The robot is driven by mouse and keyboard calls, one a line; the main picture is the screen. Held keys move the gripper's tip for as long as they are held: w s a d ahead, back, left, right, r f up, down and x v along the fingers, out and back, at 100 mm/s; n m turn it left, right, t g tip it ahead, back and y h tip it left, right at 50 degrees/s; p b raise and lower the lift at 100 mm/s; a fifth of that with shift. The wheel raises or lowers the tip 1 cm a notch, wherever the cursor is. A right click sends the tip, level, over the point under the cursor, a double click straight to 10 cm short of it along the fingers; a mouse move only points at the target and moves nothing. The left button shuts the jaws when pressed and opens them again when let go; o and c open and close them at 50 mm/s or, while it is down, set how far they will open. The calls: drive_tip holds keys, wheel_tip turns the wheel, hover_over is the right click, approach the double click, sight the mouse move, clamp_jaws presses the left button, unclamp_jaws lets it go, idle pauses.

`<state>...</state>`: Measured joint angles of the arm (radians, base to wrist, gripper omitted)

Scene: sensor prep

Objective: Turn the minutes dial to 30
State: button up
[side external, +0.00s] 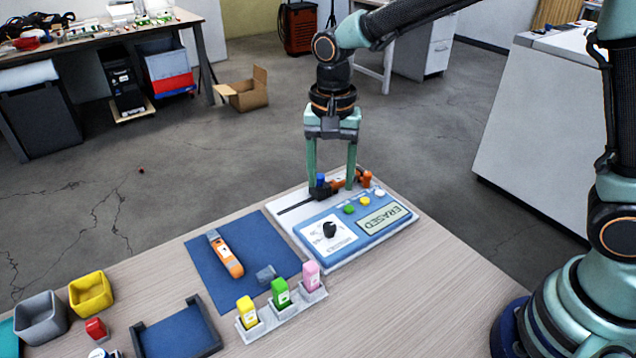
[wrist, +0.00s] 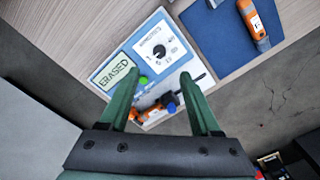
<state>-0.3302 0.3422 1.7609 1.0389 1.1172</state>
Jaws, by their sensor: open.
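The minutes dial is a black knob (side external: 330,229) on a white printed patch of the blue panel (side external: 350,250). In the wrist view the knob (wrist: 158,51) sits beyond my fingertips, with small marks around it too fine to read. I cannot tell which number it points to. The panel's screen (side external: 384,219) reads ERASED. My gripper (side external: 331,186) is open and points down over the back part of the device, behind the dial. In the wrist view my gripper (wrist: 159,77) has its fingers apart, with nothing clamped between them.
An orange and black part (side external: 338,185) and a blue knob (side external: 320,179) lie near my fingers. Green (side external: 349,209), yellow (side external: 365,201) and white (side external: 380,193) buttons line the panel. An orange device (side external: 226,255) lies on a blue mat (side external: 205,272). A rack (side external: 290,315) holds coloured pieces in front.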

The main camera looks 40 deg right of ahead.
sight(330, 225)
wheel_tip(330, 225, down, 11)
drive_tip(key=shift+r, duration=0.15)
idle(0.4)
clamp_jaws()
